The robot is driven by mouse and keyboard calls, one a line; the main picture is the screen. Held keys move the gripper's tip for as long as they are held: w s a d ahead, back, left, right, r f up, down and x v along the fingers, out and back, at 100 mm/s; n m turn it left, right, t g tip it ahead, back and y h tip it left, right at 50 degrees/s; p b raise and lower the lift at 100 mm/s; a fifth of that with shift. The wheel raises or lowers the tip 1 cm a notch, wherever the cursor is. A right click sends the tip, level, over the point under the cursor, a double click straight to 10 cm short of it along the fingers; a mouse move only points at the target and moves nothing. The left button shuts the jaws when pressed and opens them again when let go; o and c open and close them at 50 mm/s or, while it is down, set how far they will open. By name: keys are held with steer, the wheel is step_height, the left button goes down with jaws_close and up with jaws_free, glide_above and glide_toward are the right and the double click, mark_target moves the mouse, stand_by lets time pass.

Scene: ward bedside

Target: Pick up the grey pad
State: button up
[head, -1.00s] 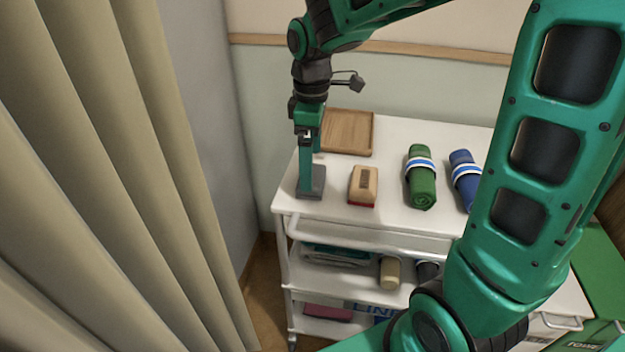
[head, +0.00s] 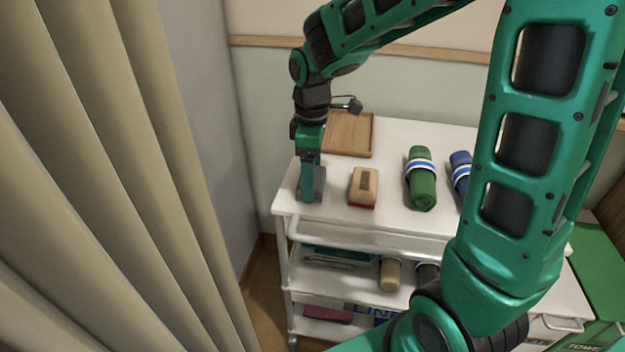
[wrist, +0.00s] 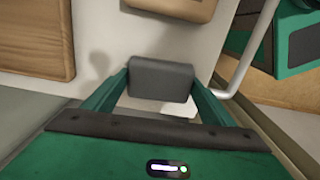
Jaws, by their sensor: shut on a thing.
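The grey pad (wrist: 160,79) is a small dark grey block between my two green fingers in the wrist view. In the head view the grey pad (head: 320,182) shows at the left front part of the white trolley top, partly hidden behind my finger. My gripper (head: 309,194) points down there and is shut on the pad. The wrist view also shows my gripper (wrist: 158,92) with a finger against each side of the pad. I cannot tell for sure whether the pad is clear of the trolley top.
A beige and red block (head: 363,187) lies just right of the pad. A wooden tray (head: 350,134) lies behind. A green roll (head: 421,178) and a blue roll (head: 460,172) lie further right on the trolley (head: 390,222). A beige curtain (head: 110,180) hangs at the left.

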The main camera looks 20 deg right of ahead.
steer(key=shift+r, duration=0.15)
steer(key=shift+r, duration=0.3)
steer(key=r, duration=0.3)
steer(key=shift+a+r, duration=0.3)
steer(key=shift+r, duration=0.05)
steer(key=s+a+r, duration=0.3)
steer(key=a+r, duration=0.3)
steer(key=a, duration=0.4)
steer(key=shift+s+a+r, duration=0.15)
steer(key=shift+a+r, duration=0.1)
steer(key=shift+a, duration=0.05)
steer(key=shift+o, duration=0.9)
steer(key=shift+c, duration=0.4)
